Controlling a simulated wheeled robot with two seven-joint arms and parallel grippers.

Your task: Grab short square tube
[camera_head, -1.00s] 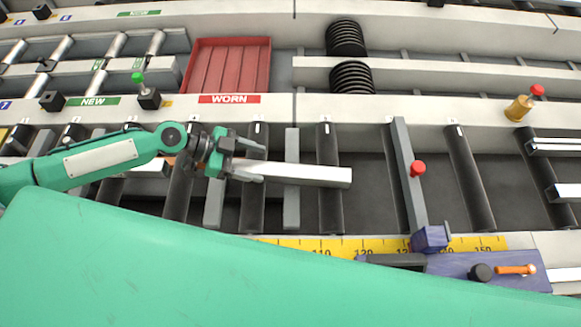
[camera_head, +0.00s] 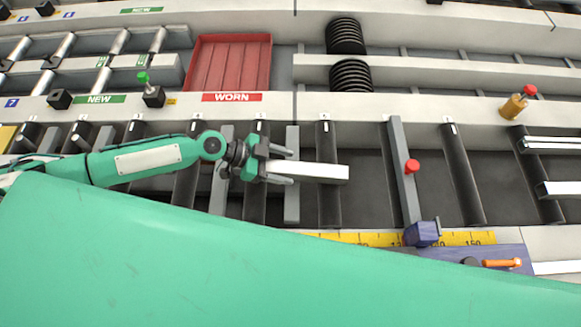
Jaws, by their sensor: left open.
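A short white square tube (camera_head: 325,172) lies across the dark rollers in the middle of the runout table (camera_head: 370,195). Its right end shows clearly. Its left part is hidden by my left gripper (camera_head: 287,167). The left gripper is open, pointing right, with one finger above and one below the tube's left part in the picture. I cannot tell whether the fingers touch it. My right gripper is out of view.
A grey stop bar (camera_head: 402,175) with a red knob (camera_head: 412,166) crosses the table right of the tube. A blue block (camera_head: 422,234) sits at its lower end by the yellow ruler (camera_head: 345,238). A red tray (camera_head: 229,62) stands behind, beside black discs (camera_head: 351,75).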

